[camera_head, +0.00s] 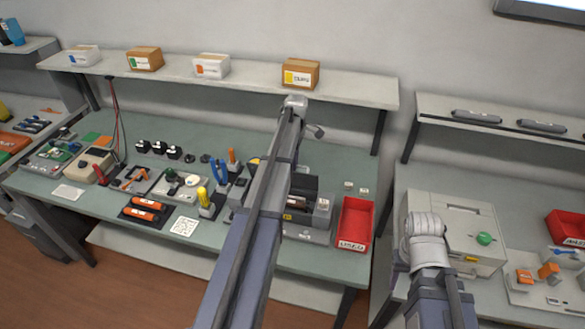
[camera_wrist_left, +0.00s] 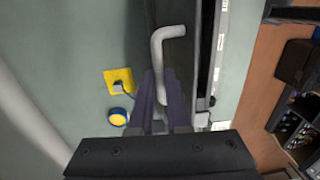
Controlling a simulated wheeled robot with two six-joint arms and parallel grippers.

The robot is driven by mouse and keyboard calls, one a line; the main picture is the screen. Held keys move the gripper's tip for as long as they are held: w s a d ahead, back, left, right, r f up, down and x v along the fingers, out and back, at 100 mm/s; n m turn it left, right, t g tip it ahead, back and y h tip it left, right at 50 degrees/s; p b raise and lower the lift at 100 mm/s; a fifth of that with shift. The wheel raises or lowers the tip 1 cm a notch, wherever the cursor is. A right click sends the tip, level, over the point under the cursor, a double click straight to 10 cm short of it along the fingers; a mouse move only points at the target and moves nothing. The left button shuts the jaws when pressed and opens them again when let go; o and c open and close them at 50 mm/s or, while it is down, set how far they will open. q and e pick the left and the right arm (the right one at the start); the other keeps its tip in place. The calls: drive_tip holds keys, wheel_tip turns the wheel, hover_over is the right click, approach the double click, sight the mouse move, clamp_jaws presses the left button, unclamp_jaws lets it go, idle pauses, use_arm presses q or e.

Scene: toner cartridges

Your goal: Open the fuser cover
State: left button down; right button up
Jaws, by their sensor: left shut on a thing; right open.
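A grey unit with a dark open-topped part (camera_head: 322,203) stands on the green bench, partly hidden behind my left arm. In the left wrist view, a pale grey bent handle (camera_wrist_left: 158,48) lies between the fingers of my left gripper (camera_wrist_left: 162,85), which is shut on it. The handle runs beside a long dark edge (camera_wrist_left: 209,50). I cannot make out for certain which dark panel is the fuser cover or how the handle joins it. My left gripper is hidden behind the arm in the head view. My right gripper is not visible in either view.
A red bin (camera_head: 354,222) stands right of the unit. A beige machine with a green knob (camera_head: 484,239) stands on the right bench. Tools and cartridges crowd the bench to the left. A shelf (camera_head: 250,83) with several boxes runs behind.

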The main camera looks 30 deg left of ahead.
use_arm(q)
drive_tip(key=shift+w+a+f+g+h+b, duration=0.2)
drive_tip(key=shift+w+g+b, duration=0.2)
drive_tip(key=shift+w+g, duration=0.25)
drive_tip(key=shift+w+a+f+g+h+b, duration=0.1)
drive_tip(key=shift+w+f+g+b, duration=0.2)
drive_tip(key=shift+w+g, duration=0.35)
drive_tip(key=shift+w+r, duration=0.1)
drive_tip(key=shift+r, duration=0.05)
drive_tip(key=c, duration=0.9)
unclamp_jaws()
drive_tip(key=shift+r, duration=0.1)
drive_tip(key=p+v, duration=0.7)
drive_tip(key=shift+w+a+r, duration=0.1)
drive_tip(key=shift+w+r, duration=0.05)
drive_tip(key=shift+r, duration=0.15)
